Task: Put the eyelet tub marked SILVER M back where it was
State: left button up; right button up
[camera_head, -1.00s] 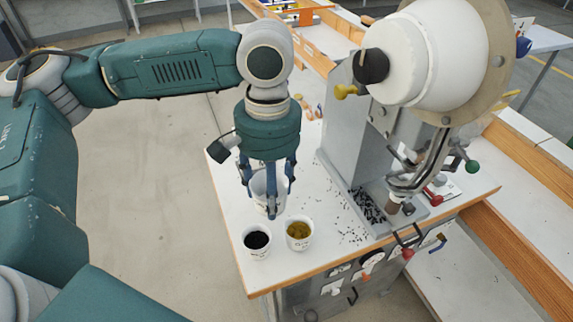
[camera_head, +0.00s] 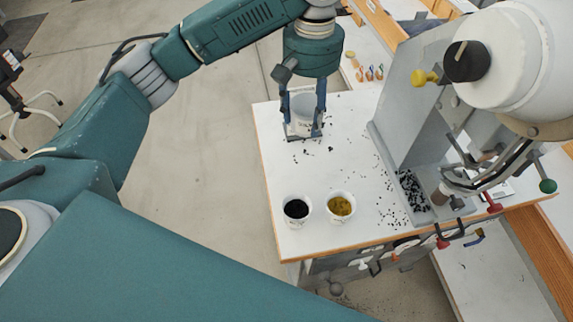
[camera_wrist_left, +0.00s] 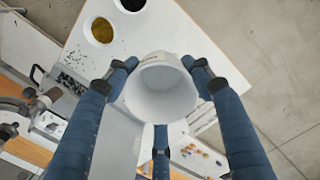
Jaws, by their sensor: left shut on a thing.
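My left gripper (camera_head: 304,112) is shut on a white tub (camera_head: 303,104) near the far left part of the white bench top. The tub looks upright. In the left wrist view, the tub (camera_wrist_left: 160,88) sits between the fingers; its inside looks pale grey, and I cannot tell whether it holds eyelets. I cannot read its marking. A grey patch or low holder (camera_head: 296,133) shows beneath the gripper; I cannot tell whether the tub touches it. My right gripper is not in view.
A tub of black eyelets (camera_head: 296,210) and a tub of gold eyelets (camera_head: 340,206) stand at the near edge of the bench (camera_head: 285,168). The grey press (camera_head: 425,105) rises at the right. Loose dark bits (camera_head: 388,215) lie beside its base. The bench between the tubs and gripper is mostly clear.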

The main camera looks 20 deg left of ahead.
aim_at(306, 128)
pick_arm(q)
jog(key=f, duration=0.3)
jog(key=shift+s+d+f, duration=0.15)
jog(key=shift+s+f, duration=0.15)
jog(key=shift+s, duration=0.05)
notch_tip(306, 128, down, 15)
jog(key=shift+f+p, duration=0.1)
jog(key=shift+p, duration=1)
jog(key=shift+w+f, duration=0.1)
jog(key=shift+f, duration=0.15)
jog(key=shift+d+f, duration=0.1)
jog(key=shift+f, duration=0.05)
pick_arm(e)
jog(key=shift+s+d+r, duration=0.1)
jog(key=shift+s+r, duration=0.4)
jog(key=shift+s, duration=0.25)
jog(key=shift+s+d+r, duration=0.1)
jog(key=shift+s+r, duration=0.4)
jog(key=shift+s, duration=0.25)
pick_arm(q)
jog(key=o, duration=1.2)
jog(key=shift+f, duration=0.1)
